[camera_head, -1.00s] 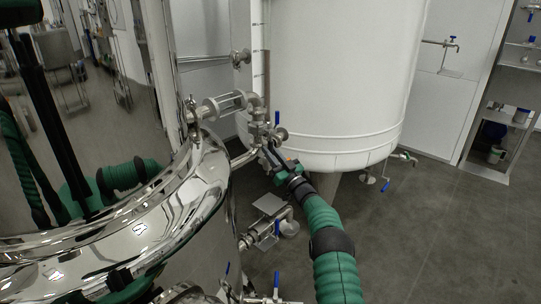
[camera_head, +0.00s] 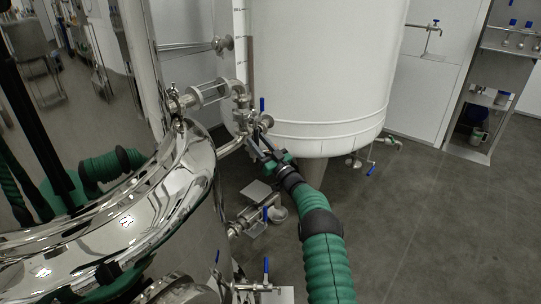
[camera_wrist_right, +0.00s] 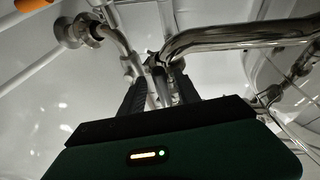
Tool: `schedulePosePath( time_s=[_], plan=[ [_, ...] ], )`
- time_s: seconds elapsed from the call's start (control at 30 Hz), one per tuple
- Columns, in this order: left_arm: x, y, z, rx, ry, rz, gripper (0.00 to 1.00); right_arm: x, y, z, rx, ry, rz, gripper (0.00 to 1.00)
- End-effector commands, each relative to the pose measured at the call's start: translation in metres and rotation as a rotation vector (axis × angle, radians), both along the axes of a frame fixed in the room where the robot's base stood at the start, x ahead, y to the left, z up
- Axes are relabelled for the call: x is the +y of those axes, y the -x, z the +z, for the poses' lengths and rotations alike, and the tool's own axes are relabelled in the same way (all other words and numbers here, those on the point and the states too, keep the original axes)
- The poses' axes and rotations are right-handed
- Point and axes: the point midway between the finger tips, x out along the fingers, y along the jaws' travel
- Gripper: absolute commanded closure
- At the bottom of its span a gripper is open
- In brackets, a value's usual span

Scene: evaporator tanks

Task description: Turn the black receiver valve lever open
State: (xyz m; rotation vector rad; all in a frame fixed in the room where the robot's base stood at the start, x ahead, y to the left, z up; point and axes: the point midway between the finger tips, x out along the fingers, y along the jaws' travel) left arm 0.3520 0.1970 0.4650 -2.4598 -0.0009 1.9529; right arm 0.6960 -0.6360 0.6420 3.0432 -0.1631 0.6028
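My right gripper (camera_head: 257,145) reaches up and left to the valve cluster (camera_head: 246,121) beside the white tank. In the right wrist view its two black fingers (camera_wrist_right: 160,85) stand apart, with steel valve parts (camera_wrist_right: 167,85) showing between them. A small dark piece (camera_wrist_right: 153,59) lies near the fingertips; I cannot tell whether it is the black lever. No black lever stands out clearly in the head view, where the fingers cover part of the valve. A blue-handled lever (camera_head: 262,104) stands upright just above the gripper. My left gripper is not in view.
The white tank (camera_head: 325,70) stands behind the valve. A shiny steel vessel (camera_head: 190,190) fills the left, with a sight-glass pipe (camera_head: 211,91) above it. The floor (camera_head: 430,220) to the right is clear.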

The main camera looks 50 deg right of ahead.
Motion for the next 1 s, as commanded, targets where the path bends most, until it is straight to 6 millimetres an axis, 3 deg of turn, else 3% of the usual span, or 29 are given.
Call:
schedulePosePath(
  time_s=[0.2, 0.5, 0.7, 1.0],
  plan=[
    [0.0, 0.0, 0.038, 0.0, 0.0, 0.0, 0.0, 0.003, 0.051, -0.013, 0.005, -0.006, -0.004, 0.61],
    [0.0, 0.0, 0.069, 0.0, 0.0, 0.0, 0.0, 0.011, 0.125, -0.049, 0.005, -0.004, -0.004, 0.61],
    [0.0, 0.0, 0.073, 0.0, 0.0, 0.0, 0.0, 0.013, 0.144, -0.061, 0.003, -0.002, -0.004, 0.61],
    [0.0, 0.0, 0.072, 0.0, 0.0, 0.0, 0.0, 0.014, 0.145, -0.062, 0.002, -0.001, -0.003, 0.61]
  ],
)
